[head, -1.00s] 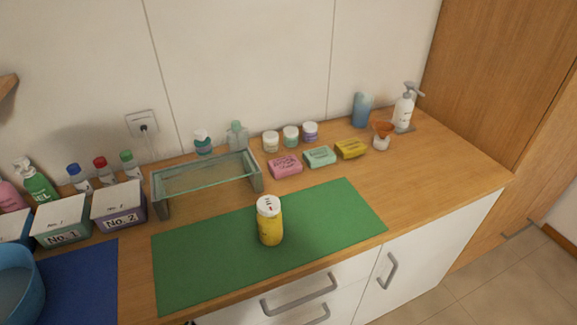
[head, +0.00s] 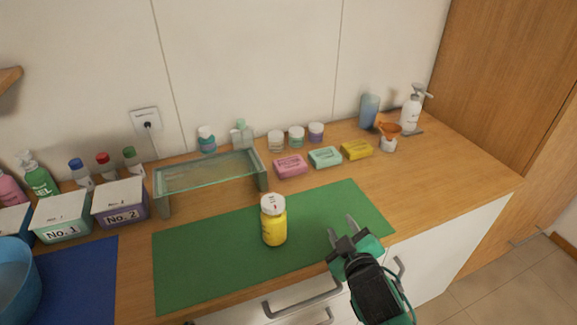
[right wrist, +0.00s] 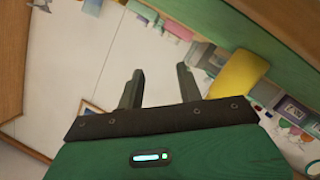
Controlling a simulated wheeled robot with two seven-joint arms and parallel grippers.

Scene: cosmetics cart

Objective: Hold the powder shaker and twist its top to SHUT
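The powder shaker (head: 274,222) is a yellow bottle with a white top (head: 272,203). It stands upright on the green mat (head: 190,272), near the mat's middle. Dark marks show on the top, but they are too small to read. My right gripper (head: 340,222) is to the right of the shaker, over the mat's right part, open and empty, apart from the shaker. In the right wrist view its two fingers (right wrist: 159,85) are spread with nothing between them. A yellow shape (right wrist: 237,76) beside them appears to be the shaker. My left gripper is not in view.
A glass shelf stand (head: 210,172) is behind the mat. Soap bars (head: 290,166), small jars and a pump bottle (head: 411,112) stand at the back. Lidded boxes (head: 62,216) and a blue bowl (head: 18,285) are at the left. The counter's right part is clear.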

